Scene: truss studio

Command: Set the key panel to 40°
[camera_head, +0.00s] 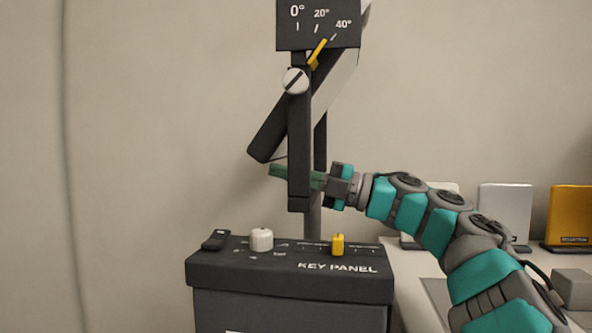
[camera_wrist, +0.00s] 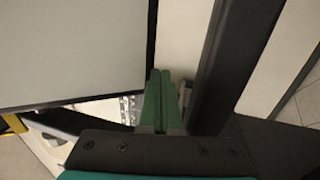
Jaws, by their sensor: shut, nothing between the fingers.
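The key panel's dial plate (camera_head: 318,25) is at the top of the head view, marked 0°, 20° and 40°. Its yellow pointer (camera_head: 318,52) leans up and right, its tip just left of the 40° tick. The tilted dark panel (camera_head: 272,135) hangs on a pivot with a slotted screw (camera_head: 295,81). My gripper (camera_head: 273,170) is shut and empty; its green fingers pass behind the upright black bar (camera_head: 299,150), close below the panel's lower end. In the wrist view the fingers (camera_wrist: 161,75) lie between a dark-edged pale panel (camera_wrist: 70,50) and a black bar (camera_wrist: 237,60). I cannot tell whether they touch.
The KEY PANEL console (camera_head: 290,275) stands below, with a white knob (camera_head: 261,240), a yellow slider (camera_head: 338,244) and a black switch (camera_head: 215,240). A white panel (camera_head: 505,210) and a yellow panel (camera_head: 570,215) stand on the table at right. The left side is clear.

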